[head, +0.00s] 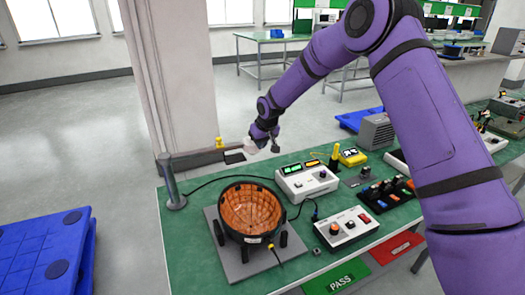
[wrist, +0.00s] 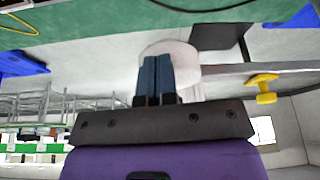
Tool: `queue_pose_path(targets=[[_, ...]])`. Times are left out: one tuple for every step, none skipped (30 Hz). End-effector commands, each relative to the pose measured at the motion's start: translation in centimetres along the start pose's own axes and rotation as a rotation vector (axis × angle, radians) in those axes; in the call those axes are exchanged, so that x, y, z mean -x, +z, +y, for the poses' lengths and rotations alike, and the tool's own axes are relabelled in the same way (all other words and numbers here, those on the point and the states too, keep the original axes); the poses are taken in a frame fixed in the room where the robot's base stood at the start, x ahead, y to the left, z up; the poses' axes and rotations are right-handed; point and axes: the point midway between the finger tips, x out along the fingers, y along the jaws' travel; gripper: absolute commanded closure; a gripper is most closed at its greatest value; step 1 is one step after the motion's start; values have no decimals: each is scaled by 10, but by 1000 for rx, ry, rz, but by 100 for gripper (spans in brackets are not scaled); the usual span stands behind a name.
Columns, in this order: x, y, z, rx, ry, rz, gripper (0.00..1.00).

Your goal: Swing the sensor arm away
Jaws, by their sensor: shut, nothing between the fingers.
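The sensor arm is a grey bar (wrist: 290,67) in the wrist view. It carries a pale round head (wrist: 185,52) at one end and a yellow knob (wrist: 264,88) along its length. In the head view the yellow knob (head: 219,143) shows near the table's far edge, beyond the grey post (head: 172,182); the pale head (head: 249,146) is beside my gripper (head: 263,141). In the wrist view my gripper (wrist: 155,78) has its dark fingers together in front of the pale head. I cannot tell whether they touch it. The fingers hold nothing.
A black ribbed bowl with an orange inside (head: 252,212) stands on a grey plate (head: 232,262), clear of the arm. White instrument boxes (head: 307,182) and a switch box (head: 346,229) stand to its right on the green table (head: 185,255). A blue pallet (head: 45,255) lies left.

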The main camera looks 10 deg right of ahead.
Motion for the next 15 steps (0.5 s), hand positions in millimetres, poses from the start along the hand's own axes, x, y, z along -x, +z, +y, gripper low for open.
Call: queue_pose_path(targets=[[-3,-6,2,13,-7,-1,100],[-5,-8,4,24,-11,-2,100],[-6,-13,5,35,-15,-1,100],[-7,-15,5,45,-19,-1,100],[-8,-18,6,51,-21,-1,100],[-9,-21,7,60,-24,-1,100],[-10,-22,8,66,-26,-1,100],[-10,-24,8,71,-28,-1,100],[-11,-26,8,76,-30,0,100],[-11,-27,8,80,-31,0,100],[-12,-28,8,84,-32,-1,100],[-12,-29,8,87,-33,0,100],[-12,-29,8,89,-34,0,100],[-12,-30,8,90,-34,0,100],[-12,-30,8,90,-35,0,100]])
